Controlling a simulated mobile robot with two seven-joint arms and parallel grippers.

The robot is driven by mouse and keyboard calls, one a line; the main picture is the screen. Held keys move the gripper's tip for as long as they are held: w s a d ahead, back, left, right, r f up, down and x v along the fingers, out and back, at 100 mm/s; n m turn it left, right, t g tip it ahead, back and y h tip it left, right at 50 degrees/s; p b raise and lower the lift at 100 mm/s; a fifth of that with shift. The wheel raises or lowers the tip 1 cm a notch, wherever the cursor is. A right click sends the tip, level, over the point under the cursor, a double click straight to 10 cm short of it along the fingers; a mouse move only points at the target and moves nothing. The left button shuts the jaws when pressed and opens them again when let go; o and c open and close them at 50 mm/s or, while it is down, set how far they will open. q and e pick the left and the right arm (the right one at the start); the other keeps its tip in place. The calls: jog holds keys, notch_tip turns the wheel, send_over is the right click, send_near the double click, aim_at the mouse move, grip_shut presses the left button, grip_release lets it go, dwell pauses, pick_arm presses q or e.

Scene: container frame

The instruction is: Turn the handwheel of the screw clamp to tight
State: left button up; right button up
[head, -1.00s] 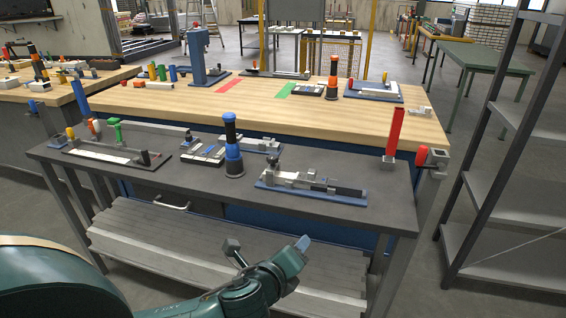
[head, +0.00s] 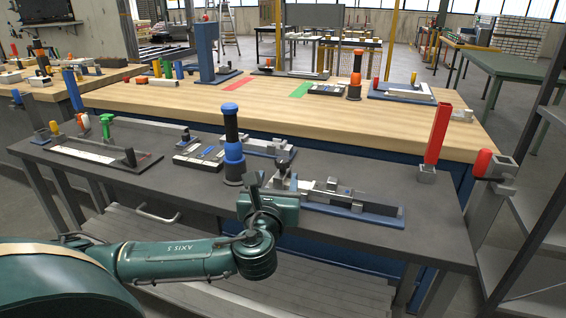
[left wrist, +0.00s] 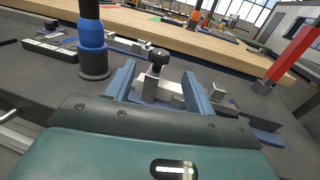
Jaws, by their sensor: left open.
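The screw clamp sits on a blue base plate (head: 372,214) at the right of the dark front bench, with grey metal blocks along it. Its dark handwheel (head: 284,160) stands upright at the clamp's left end. In the left wrist view the handwheel (left wrist: 159,56) shows just beyond and between my fingertips. My left gripper (head: 265,186) is in front of the clamp's left end, and partly hides it. In the left wrist view the left gripper (left wrist: 158,72) is open, with its two blue-grey fingers apart. Contact with the clamp cannot be told. My right gripper is not in view.
A blue-and-black post (head: 232,150) stands close left of the gripper. A red upright block (head: 437,134) stands at the bench's right end. Another fixture (head: 92,153) and a tray of small parts (head: 198,155) lie to the left. A wooden bench (head: 300,112) is behind.

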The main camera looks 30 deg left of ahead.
aim_at(281, 165)
pick_arm(q)
jog(key=x, duration=0.7)
jog(key=shift+w+a, duration=0.2)
jog(key=shift+w, duration=0.15)
jog(key=shift+w+a, duration=0.2)
jog(key=shift+w, duration=0.3)
jog(key=shift+c, duration=0.5)
jog(key=c, duration=0.9)
jog(key=shift+o, duration=0.2)
